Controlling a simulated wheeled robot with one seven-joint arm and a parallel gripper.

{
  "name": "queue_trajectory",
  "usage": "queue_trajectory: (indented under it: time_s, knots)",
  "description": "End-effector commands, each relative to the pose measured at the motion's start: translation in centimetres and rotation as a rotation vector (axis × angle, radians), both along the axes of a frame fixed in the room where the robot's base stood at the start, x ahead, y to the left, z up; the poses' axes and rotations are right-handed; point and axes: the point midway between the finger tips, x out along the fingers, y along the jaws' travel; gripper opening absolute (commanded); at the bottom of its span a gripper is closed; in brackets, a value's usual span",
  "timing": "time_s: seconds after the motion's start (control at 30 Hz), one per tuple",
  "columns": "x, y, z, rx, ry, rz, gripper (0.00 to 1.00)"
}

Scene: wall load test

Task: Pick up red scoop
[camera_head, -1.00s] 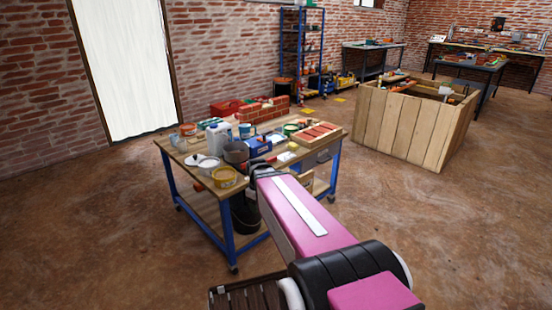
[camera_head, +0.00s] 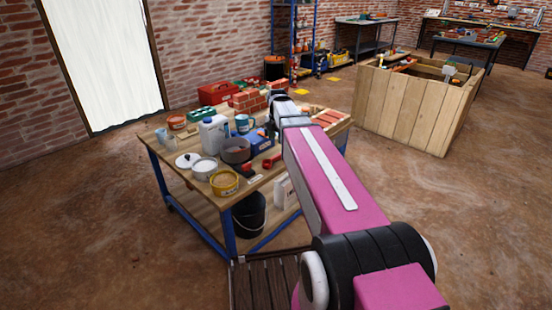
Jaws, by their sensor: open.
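A small red tool (camera_head: 271,161), likely the red scoop, lies on the wooden top of the workbench (camera_head: 200,205), to the right of a grey pot (camera_head: 235,150). Its exact shape is too small to tell. My arm reaches over the bench's right part from the lower right. My gripper (camera_head: 274,122) is at the arm's far end, above the bench and beyond the red tool, apart from it. The gripper is open; its fingers are small and partly hidden by the arm, and no held object shows.
A white jug (camera_head: 213,135), a yellow tub (camera_head: 224,182), a white tub (camera_head: 203,168) and a blue box (camera_head: 260,141) crowd the bench. A black bucket (camera_head: 249,214) is on the lower shelf. A wooden crate (camera_head: 415,105) stands to the right.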

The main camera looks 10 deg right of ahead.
Motion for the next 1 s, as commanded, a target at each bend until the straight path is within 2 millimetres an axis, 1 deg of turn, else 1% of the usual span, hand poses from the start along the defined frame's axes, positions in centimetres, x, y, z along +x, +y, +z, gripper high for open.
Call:
queue_trajectory:
  time_s: [0.17, 0.4, 0.67, 0.9, 1.0]
  knots:
    - [0.0, 0.0, -1.8, 0.000, 0.001, -0.001, 0.49]
    - [0.0, 0.0, -4.9, 0.000, 0.001, -0.002, 0.49]
    - [0.3, 0.1, -6.4, 0.000, 0.000, -0.003, 0.49]
    - [0.6, 0.2, -9.5, 0.000, 0.001, -0.003, 0.49]
    - [0.6, 0.2, -10.4, 0.000, 0.000, -0.003, 0.49]
